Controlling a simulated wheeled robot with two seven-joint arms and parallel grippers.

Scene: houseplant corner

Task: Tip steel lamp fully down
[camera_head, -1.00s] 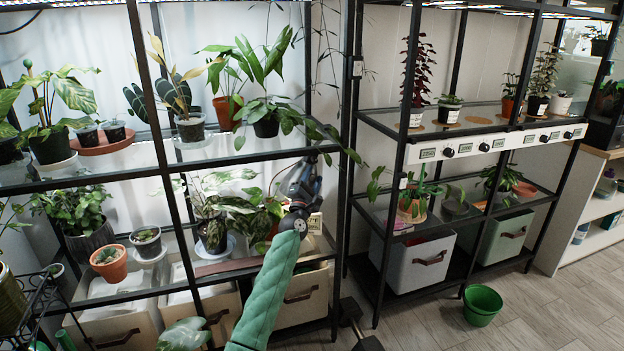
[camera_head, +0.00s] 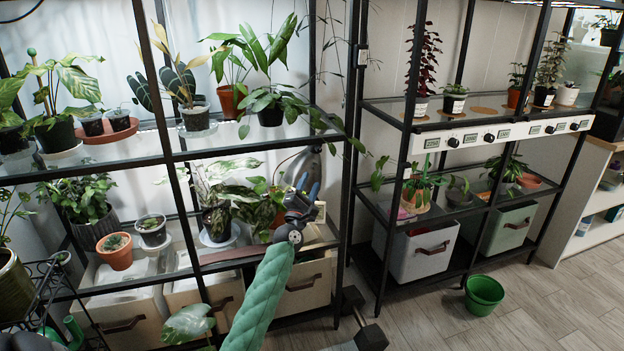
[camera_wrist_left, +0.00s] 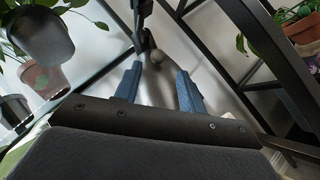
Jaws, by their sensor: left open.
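A grey metal shape that looks like the steel lamp (camera_head: 301,163) stands on the middle shelf of the left rack in the head view, partly hidden behind my left gripper (camera_head: 308,190). The gripper is open, at the shelf's right part, with its blue fingers pointing up toward the lamp. My right gripper is not in view.
Potted plants crowd the shelf, including a leafy plant (camera_head: 262,208) left of the gripper. The black rack post (camera_head: 350,180) stands close on the right. Bins (camera_head: 305,287) sit below. A green bucket (camera_head: 484,294) is on the floor.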

